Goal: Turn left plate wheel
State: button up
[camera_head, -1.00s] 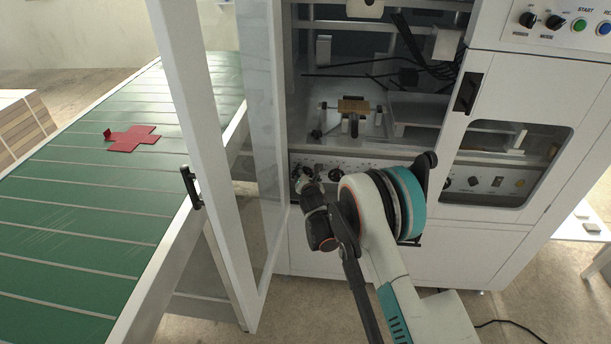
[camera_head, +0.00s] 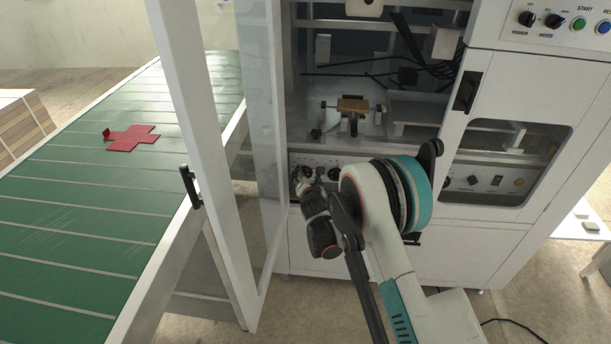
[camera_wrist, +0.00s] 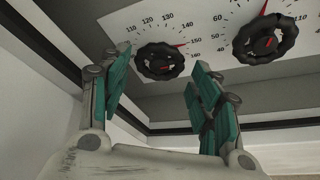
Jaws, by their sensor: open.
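The left plate wheel (camera_wrist: 160,62) is a dark, ribbed handwheel with a red pointer, mounted on a white dial plate in the wrist view. My gripper (camera_wrist: 158,68) is open, with one teal-padded finger on each side of the left wheel in the picture. The fingers appear apart from the wheel; the exact depth is hard to tell. In the head view, my gripper (camera_head: 305,180) is at the control panel and partly covers it.
The open glazed door (camera_head: 215,170) stands left of my arm. Beyond it is a green conveyor (camera_head: 80,220) with a red cross-shaped blank (camera_head: 132,138). A closed cabinet door (camera_head: 490,215) is at right. In the wrist view, a dark frame edge runs below the dials.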

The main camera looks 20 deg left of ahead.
jog(key=v, duration=0.8)
jog(key=shift+s, duration=0.35)
jog(key=shift+d+r, duration=0.15)
jog(key=shift+d, duration=0.05)
